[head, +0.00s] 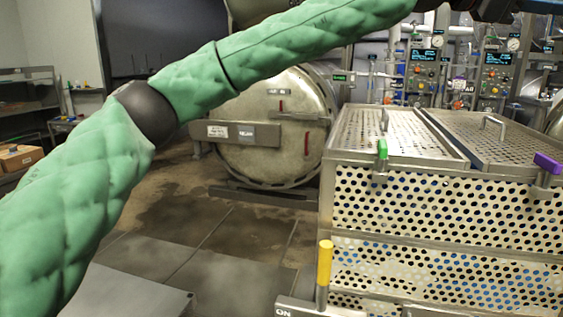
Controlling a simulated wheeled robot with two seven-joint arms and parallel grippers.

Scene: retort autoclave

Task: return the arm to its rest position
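My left arm (180,95), in a green quilted sleeve with a dark elbow joint, comes in from the lower left. It bends and reaches up to the right across the top of the head view. Its far end leaves the picture at the top right, where dark parts of the arm show. I cannot make out the fingers of the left gripper. My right arm and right gripper do not show.
A perforated metal basket (445,210) with lids and green and purple latches stands at right. A yellow-handled lever (324,263) rises before it. A round autoclave door (275,125) is behind. Control panels (490,65) line the back. The floor (215,245) at centre left is clear.

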